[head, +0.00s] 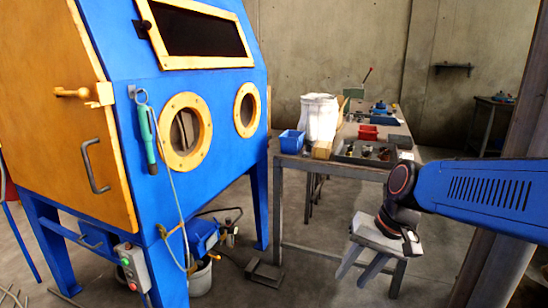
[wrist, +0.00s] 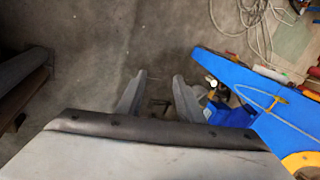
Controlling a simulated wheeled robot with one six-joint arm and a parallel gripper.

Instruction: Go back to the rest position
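My gripper (head: 352,279) hangs at the lower right of the head view, with its two grey fingers pointing down and to the left. In the wrist view the fingers of my gripper (wrist: 160,77) stand apart with only floor and clutter seen beyond the gap. It is open and empty. It is in front of the workbench (head: 345,168) and to the right of the blue blasting cabinet (head: 215,85), apart from the cabinet. The cabinet also shows at the right of the wrist view (wrist: 240,75).
A teal-handled tool (head: 148,138) hangs on the cabinet front beside the orange-ringed ports. A blue bin (head: 291,142), a white container (head: 318,117) and a red bin (head: 367,133) stand on the bench. A control box (head: 133,265) is low on the cabinet. Floor between cabinet and bench is partly clear.

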